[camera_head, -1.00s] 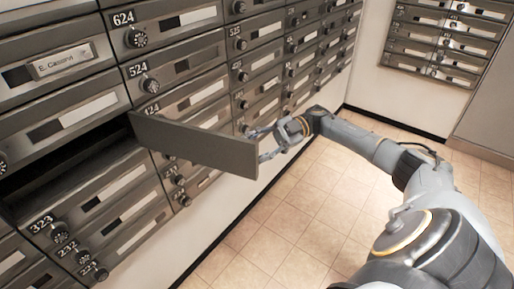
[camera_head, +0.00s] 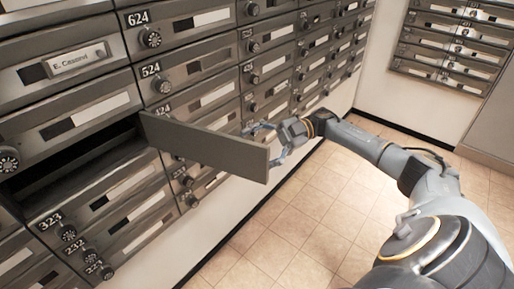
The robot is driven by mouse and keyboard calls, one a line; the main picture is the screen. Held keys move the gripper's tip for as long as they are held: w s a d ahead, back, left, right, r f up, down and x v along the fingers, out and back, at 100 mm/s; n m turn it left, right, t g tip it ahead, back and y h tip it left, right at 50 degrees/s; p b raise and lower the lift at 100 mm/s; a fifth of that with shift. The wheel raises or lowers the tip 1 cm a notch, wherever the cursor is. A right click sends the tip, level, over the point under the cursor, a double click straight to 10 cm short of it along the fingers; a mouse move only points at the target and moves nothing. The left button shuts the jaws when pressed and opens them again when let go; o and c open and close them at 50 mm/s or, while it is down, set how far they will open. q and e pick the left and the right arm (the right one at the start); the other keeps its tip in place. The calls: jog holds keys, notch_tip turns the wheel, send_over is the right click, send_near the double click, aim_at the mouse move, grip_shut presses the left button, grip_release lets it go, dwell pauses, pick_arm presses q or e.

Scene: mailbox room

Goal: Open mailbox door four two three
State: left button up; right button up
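An open mailbox door (camera_head: 205,147) sticks out from the left column of the wall, hinged on its right side. Its number is not visible; the dark open compartment (camera_head: 75,165) lies directly above the box marked 323 (camera_head: 105,205). My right gripper (camera_head: 266,143) is at the free end of this door, with its fingers spread. One finger is above and behind the door's top edge, the other just right of its end. I cannot tell whether either finger touches the door. My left gripper is not in view.
Closed mailboxes with round dials cover the wall, including 624 (camera_head: 190,22) and 524 (camera_head: 200,68). A second mailbox bank (camera_head: 455,45) is on the far wall. The tiled floor (camera_head: 300,220) is clear.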

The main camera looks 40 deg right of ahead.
jog(key=shift+w+r, duration=0.1)
jog(key=s+d, duration=0.1)
jog(key=d, duration=1.1)
jog(key=shift+s, duration=0.4)
jog(key=shift+a+f, duration=0.1)
jog(key=shift+f, duration=0.1)
